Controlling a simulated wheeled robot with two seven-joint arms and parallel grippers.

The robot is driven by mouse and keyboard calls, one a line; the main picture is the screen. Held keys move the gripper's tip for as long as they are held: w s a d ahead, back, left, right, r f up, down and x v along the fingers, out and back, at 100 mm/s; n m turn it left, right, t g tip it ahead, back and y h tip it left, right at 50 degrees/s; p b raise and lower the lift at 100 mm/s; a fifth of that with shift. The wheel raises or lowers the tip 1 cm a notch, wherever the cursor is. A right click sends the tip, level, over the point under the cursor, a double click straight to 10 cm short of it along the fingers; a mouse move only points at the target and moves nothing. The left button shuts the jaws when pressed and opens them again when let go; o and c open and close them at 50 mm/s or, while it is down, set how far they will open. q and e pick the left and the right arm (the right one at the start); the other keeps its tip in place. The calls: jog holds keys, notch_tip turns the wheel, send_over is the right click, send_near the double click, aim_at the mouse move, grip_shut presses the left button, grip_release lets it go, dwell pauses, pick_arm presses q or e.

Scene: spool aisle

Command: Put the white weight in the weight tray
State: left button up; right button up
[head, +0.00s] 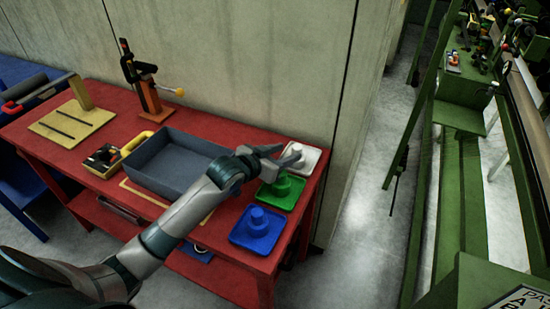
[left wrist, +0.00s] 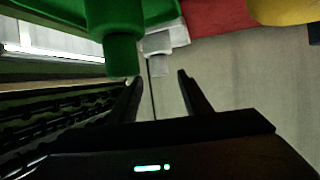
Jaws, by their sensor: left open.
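The white weight (head: 311,154) has a square base and stands at the far right end of the red table, partly covered by my left gripper. My left gripper (head: 289,155) is open and empty, its fingers pointing at the white weight. In the left wrist view, the white weight's knob (left wrist: 158,64) shows beyond and between the two open fingers (left wrist: 160,82). I cannot tell from the pictures whether the fingers touch it. A grey, empty open tray (head: 160,180), likely the weight tray, lies mid-table, partly behind my left arm. My right gripper is not in view.
A green weight (head: 281,190) and a blue weight (head: 258,226) stand in line in front of the white one. The green weight also looms close beside the fingers in the left wrist view (left wrist: 115,30). A wall (head: 250,60) rises behind the red table (head: 45,150).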

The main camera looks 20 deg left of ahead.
pick_arm(q)
jog(key=v, duration=0.4)
jog(key=shift+s+r+b, duration=0.15)
jog(key=shift+s+b, duration=0.15)
jog(key=shift+s, duration=0.1)
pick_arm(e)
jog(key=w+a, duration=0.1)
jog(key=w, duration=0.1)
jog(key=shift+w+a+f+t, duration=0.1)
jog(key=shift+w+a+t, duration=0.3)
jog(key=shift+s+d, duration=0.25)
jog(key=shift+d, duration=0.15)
